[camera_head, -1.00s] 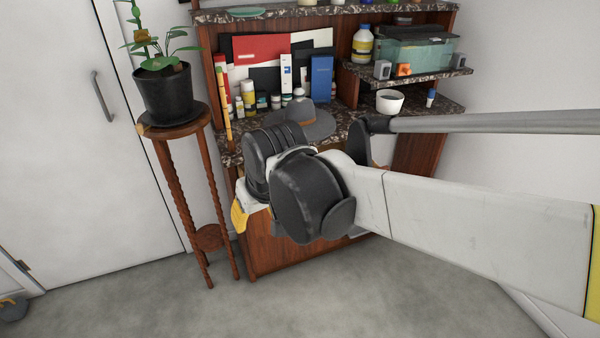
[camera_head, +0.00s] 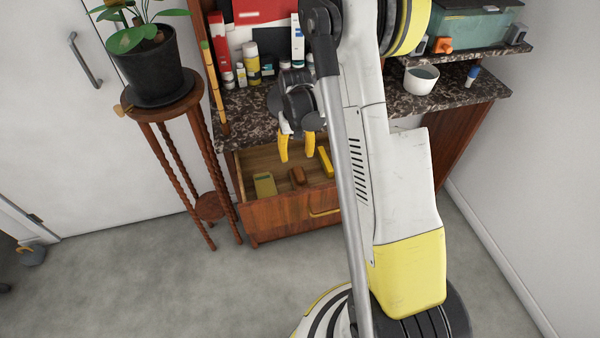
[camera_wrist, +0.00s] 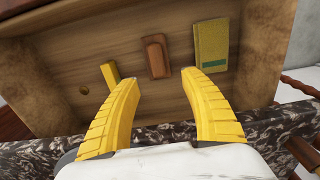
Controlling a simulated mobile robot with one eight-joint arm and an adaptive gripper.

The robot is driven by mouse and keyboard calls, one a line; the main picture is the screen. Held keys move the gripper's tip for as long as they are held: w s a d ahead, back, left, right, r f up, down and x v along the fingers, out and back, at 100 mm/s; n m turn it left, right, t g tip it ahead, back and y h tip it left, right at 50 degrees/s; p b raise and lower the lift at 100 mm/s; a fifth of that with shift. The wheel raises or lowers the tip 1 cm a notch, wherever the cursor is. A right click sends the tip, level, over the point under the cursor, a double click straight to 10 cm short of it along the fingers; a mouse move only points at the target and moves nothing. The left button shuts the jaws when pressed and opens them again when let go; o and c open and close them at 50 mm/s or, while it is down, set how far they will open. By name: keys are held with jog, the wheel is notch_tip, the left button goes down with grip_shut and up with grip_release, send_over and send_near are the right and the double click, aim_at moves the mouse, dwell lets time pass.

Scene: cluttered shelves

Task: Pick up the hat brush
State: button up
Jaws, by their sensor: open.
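A small brown object (camera_head: 297,175), which looks like the hat brush, lies in the open wooden drawer (camera_head: 290,214). In the wrist view the same brown brush (camera_wrist: 155,56) is near the middle of the drawer floor, just beyond and between my fingertips. My gripper (camera_head: 296,157) is above the drawer with its yellow fingers pointing down. In the wrist view my gripper (camera_wrist: 160,76) is open and empty, with a gap between it and the brush.
A yellow-green box (camera_head: 264,184) and a yellow block (camera_head: 325,162) lie either side of the brush. The dark stone countertop (camera_head: 240,115) is close to my gripper. A plant stand (camera_head: 165,105) is left of the drawer.

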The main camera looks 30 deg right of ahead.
aim_at(299, 172)
notch_tip(299, 172, down, 4)
jog(key=shift+f+b, duration=0.1)
jog(key=shift+b, duration=0.5)
jog(key=f+b, duration=0.1)
jog(key=f, duration=0.1)
jog(key=s+f+b, duration=0.1)
jog(key=f, duration=0.2)
jog(key=shift+d+b, duration=0.15)
jog(key=shift+b, duration=0.15)
grip_shut()
